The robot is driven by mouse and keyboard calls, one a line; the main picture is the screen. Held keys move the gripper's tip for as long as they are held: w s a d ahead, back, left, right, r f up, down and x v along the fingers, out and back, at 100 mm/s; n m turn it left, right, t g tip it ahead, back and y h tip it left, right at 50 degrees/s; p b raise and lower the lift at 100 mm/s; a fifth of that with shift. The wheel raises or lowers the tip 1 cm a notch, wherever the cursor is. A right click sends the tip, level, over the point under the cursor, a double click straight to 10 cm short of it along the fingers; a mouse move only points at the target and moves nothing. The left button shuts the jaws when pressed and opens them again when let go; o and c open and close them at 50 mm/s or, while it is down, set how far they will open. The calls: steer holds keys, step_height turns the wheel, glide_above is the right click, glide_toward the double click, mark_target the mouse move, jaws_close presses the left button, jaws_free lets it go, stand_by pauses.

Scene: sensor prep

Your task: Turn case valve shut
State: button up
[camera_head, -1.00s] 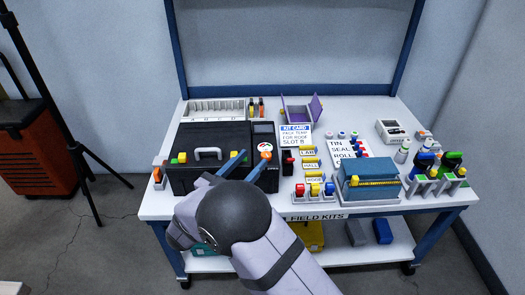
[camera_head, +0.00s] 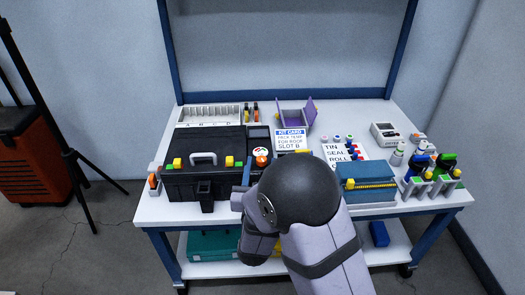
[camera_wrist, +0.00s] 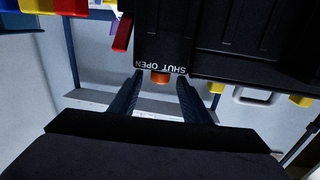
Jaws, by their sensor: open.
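The case (camera_head: 205,185) is a black box with a grey handle at the left of the bench. In the wrist view its dark front (camera_wrist: 165,45) carries the printed words SHUT and OPEN. The orange valve knob (camera_wrist: 160,78) pokes out at the edge beside these words. My gripper (camera_wrist: 159,84) is open, one dark finger on each side of the knob. Gaps show between knob and fingers; I cannot tell how deep the knob sits. In the head view my arm covers most of the gripper. A white-and-orange round part (camera_head: 261,156) shows on the case's right section.
A kit card (camera_head: 291,139), a purple open box (camera_head: 296,112) and a blue case with a yellow strip (camera_head: 366,184) stand right of the black case. A slotted tray (camera_head: 209,114) lies behind it. Bottles in racks (camera_head: 430,180) stand at far right.

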mark_target(262, 151)
steer(key=shift+w+d, duration=0.2)
steer(key=shift+w, duration=1.55)
steer(key=shift+w+d, duration=0.2)
steer(key=shift+w, duration=1.55)
steer(key=shift+c, duration=0.5)
steer(key=c, duration=0.9)
